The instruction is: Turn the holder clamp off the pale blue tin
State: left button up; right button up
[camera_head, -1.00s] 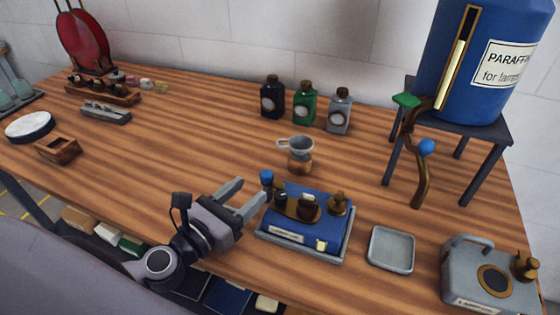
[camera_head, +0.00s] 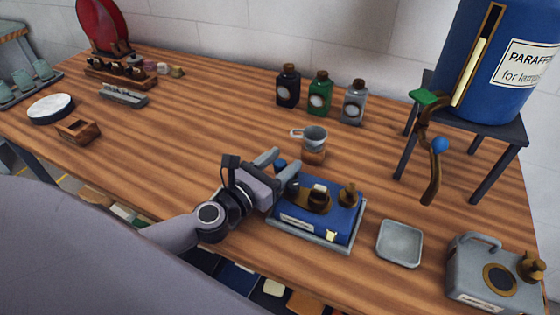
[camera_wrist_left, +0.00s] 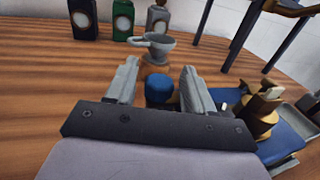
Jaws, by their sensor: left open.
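A blue tin (camera_head: 338,219) with a pale label lies in a shallow grey holder tray (camera_head: 309,242); it looks mid blue rather than pale. A brass clamp (camera_head: 309,203) lies across its top, with a blue knob (camera_head: 280,165) at its far left end. My left gripper (camera_head: 279,163) is open at that knob. In the left wrist view the blue knob (camera_wrist_left: 160,90) sits between the two fingers of the gripper (camera_wrist_left: 160,70), with gaps beside it. Part of the clamp is hidden behind the gripper. My right gripper is not in view.
A grey cup on a wooden base (camera_head: 312,140) stands just beyond the gripper. Several bottles (camera_head: 319,94) stand at the back. An empty grey dish (camera_head: 399,243) and a grey can (camera_head: 490,272) are to the right, below a drum (camera_head: 495,62) on a stand.

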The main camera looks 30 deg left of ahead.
pick_arm(q)
jog(key=c, duration=0.9)
